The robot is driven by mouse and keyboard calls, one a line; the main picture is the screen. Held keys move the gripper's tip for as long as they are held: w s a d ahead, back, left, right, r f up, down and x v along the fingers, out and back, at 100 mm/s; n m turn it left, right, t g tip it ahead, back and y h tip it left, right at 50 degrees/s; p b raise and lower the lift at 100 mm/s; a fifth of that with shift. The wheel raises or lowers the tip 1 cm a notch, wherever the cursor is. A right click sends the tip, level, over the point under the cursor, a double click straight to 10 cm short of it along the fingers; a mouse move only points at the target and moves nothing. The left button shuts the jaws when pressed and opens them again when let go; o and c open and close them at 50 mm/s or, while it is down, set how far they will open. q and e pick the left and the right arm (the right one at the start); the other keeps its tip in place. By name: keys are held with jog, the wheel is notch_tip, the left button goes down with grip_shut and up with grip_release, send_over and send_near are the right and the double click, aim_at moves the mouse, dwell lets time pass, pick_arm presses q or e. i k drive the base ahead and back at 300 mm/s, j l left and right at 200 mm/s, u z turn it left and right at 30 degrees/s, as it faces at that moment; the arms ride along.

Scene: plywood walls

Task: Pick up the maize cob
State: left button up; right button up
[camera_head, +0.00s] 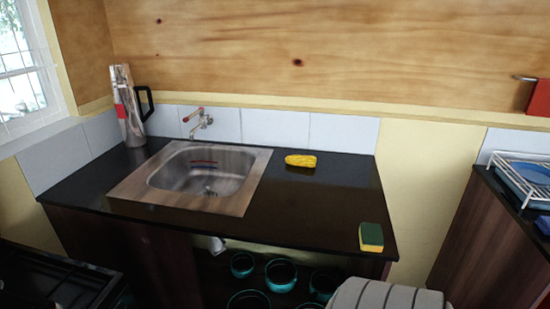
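The maize cob (300,160) is yellow and short. It lies on the black countertop (320,195), to the right of the sink and near the tiled back edge. Nothing touches it and it is fully visible. Neither of my grippers shows in the head view.
A steel sink (259,170) with a tap (197,122) is set into the counter's left half. A metal jug (131,124) stands at the back left corner. A green and yellow sponge (371,237) lies near the front right. A dish rack (520,172) stands on the right-hand unit.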

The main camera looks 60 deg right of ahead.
aim_at(311, 160)
jog(key=z, duration=2.1)
jog(key=u, duration=2.55)
jog(key=z, duration=2.55)
jog(key=i+l+u, duration=0.1)
jog(key=u, duration=0.3)
jog(key=i+l+u, duration=0.2)
jog(key=u, duration=0.2)
jog(key=i+l+u, duration=0.2)
jog(key=u, duration=0.2)
jog(key=i+l, duration=0.05)
